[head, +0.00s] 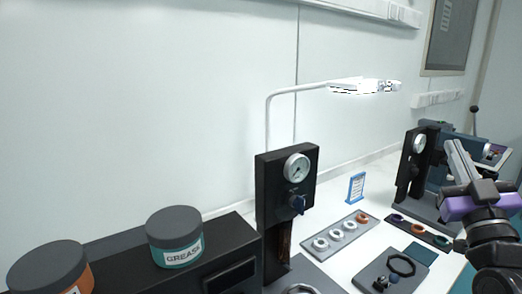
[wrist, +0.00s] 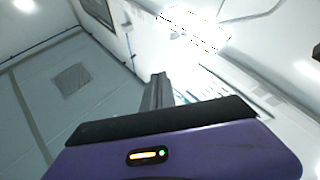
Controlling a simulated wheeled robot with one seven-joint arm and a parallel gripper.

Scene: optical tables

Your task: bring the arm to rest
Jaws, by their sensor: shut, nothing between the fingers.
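My gripper (head: 452,146) is at the right of the head view, raised above the bench, with its grey fingers pointing up and to the left. A purple band of my wrist shows just below the fingers. In the wrist view the fingers (wrist: 157,80) are together at the centre, above the purple wrist housing, with nothing between them. The gripper touches nothing that I can see. The lower part of my arm runs out of the head view at the right edge.
A gauge stand (head: 284,195) and a grease tub (head: 175,238) are at centre and left. Ring trays (head: 342,235) and a dark mat (head: 370,268) lie on the white bench. A second gauge stand (head: 409,165) is behind my gripper. A lamp (head: 345,85) hangs over the bench.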

